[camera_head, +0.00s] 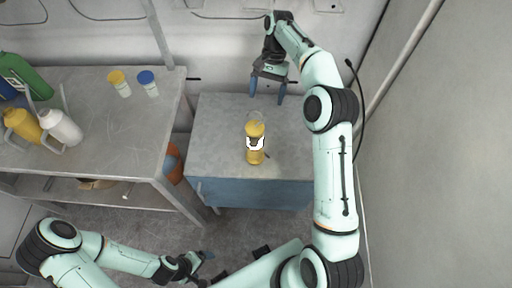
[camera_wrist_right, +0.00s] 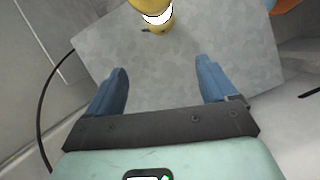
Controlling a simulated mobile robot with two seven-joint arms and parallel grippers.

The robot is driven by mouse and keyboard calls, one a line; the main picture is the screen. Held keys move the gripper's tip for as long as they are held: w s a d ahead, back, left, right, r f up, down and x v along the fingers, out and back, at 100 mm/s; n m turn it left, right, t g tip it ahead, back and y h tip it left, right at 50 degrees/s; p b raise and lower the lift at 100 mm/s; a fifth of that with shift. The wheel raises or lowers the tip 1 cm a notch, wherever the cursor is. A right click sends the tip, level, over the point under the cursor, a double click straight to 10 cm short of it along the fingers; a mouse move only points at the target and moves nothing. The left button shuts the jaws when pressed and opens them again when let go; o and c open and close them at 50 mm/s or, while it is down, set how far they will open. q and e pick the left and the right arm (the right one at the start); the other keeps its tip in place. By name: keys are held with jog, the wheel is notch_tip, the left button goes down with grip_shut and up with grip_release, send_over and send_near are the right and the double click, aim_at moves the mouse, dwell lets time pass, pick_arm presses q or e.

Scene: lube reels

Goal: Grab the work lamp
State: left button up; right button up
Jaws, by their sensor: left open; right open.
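The work lamp (camera_head: 256,157) is yellow with a bright white band and a wire loop at its top. It stands on the grey top of a blue cabinet (camera_head: 225,115). In the right wrist view the lamp (camera_wrist_right: 158,26) shows at the top edge, partly cut off. My right gripper (camera_head: 267,100) is open and empty over the cabinet's far edge, behind the lamp and apart from it. Its two blue fingers (camera_wrist_right: 168,78) are spread wide in the wrist view. My left gripper (camera_head: 206,262) is low at the bottom of the head view, away from the cabinet, open.
A metal table (camera_head: 110,140) at left bears a yellow jug (camera_head: 22,126), a white jug (camera_head: 60,128), a green container (camera_head: 25,75) and two small bottles with yellow (camera_head: 118,82) and blue (camera_head: 147,82) caps. An orange bucket (camera_head: 174,165) sits between table and cabinet. The cabinet top around the lamp is clear.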

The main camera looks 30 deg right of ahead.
aim_at(257, 122)
jog(key=s+a+b, duration=0.1)
jog(key=s+a, duration=0.1)
jog(key=s+a+b, duration=0.1)
jog(key=s+a, duration=0.1)
jog(key=a, duration=0.1)
jog(key=shift+s+a+b, duration=0.1)
jog(key=shift+s+b, duration=0.1)
jog(key=shift+b, duration=0.1)
jog(key=shift+s+a+f, duration=0.15)
jog(key=shift+s+a, duration=0.1)
jog(key=b+x, duration=0.1)
jog(key=x, duration=0.3)
jog(key=shift+f+b, duration=0.3)
jog(key=shift+f, duration=0.05)
pick_arm(q)
jog(key=s+f, duration=0.3)
jog(key=f, duration=0.3)
jog(key=shift+s, duration=0.1)
pick_arm(e)
grip_shut()
